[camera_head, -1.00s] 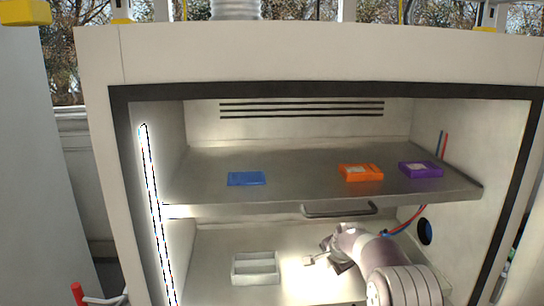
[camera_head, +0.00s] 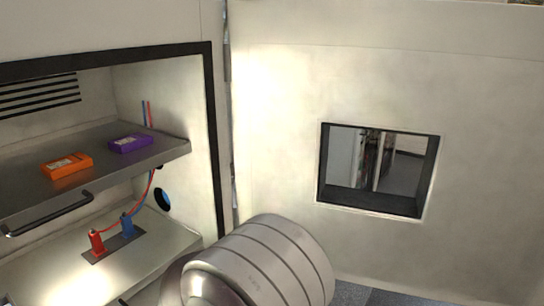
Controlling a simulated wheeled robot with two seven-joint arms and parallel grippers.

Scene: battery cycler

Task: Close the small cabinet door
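The small cabinet door (camera_head: 275,110) is a large pale panel with a dark-framed square window (camera_head: 378,170). It stands open, filling the right half of the head view, hinged along the cabinet's right edge. The cabinet (camera_head: 163,100) is open at the left, with a black seal around its opening. My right arm rises from the bottom middle in front of the cabinet's right edge and the door's lower left; its gripper is out of the picture. My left gripper is not in view.
Inside, a metal shelf (camera_head: 100,165) with a dark handle (camera_head: 48,214) holds an orange box (camera_head: 67,165) and a purple box (camera_head: 131,143). Below, a red clamp (camera_head: 96,243) and a blue clamp (camera_head: 127,225) stand on a dark plate, with cables. Grey floor (camera_head: 352,293) shows under the door.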

